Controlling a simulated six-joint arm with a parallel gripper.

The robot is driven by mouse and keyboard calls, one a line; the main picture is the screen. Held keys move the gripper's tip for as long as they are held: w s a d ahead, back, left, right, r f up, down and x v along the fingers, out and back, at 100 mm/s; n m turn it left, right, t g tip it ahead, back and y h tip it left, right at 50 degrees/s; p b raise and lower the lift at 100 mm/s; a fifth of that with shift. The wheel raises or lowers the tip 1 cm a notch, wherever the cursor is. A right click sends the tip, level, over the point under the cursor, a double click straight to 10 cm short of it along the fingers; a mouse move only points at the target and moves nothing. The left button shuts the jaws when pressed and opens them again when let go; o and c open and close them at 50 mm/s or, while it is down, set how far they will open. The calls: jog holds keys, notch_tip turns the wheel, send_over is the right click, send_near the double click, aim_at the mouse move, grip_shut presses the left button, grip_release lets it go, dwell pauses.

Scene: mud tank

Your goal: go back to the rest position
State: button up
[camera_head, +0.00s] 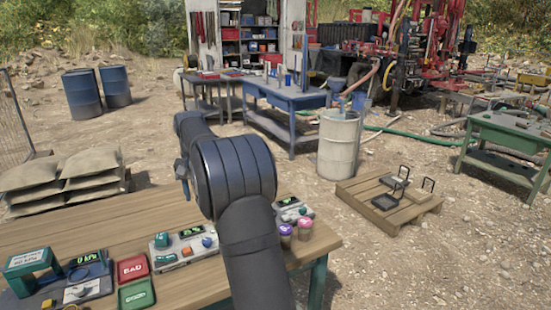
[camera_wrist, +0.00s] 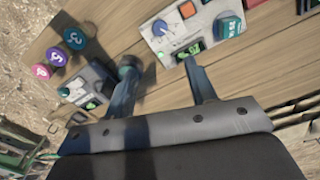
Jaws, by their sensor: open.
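My gripper (camera_wrist: 160,76) shows in the wrist view with its two blue-grey fingers spread apart and nothing between them. It hangs above the wooden table (camera_wrist: 120,22). One finger overlaps the edge of a grey instrument box (camera_wrist: 203,22) with a green display, and the other is near a smaller box (camera_wrist: 88,88). I cannot tell its exact height above them. In the head view my dark arm crosses the middle of the picture and the gripper cannot be made out. The instrument box (camera_head: 184,247) is left of the arm, the smaller box (camera_head: 291,212) right of it.
Jars with coloured lids (camera_head: 286,230) stand near the table's right end, their lids (camera_wrist: 57,57) also in the wrist view. A red tray (camera_head: 132,268), green tray (camera_head: 137,294) and gauge device (camera_head: 85,278) are at left. Beyond are a drum (camera_head: 338,148) and pallet (camera_head: 405,213).

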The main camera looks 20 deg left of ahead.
notch_tip(320, 180, down, 18)
jog(key=shift+r, duration=0.25)
dwell(0.4)
jog(key=shift+r, duration=0.1)
jog(key=m, duration=0.6)
notch_tip(320, 180, up, 15)
dwell(2.5)
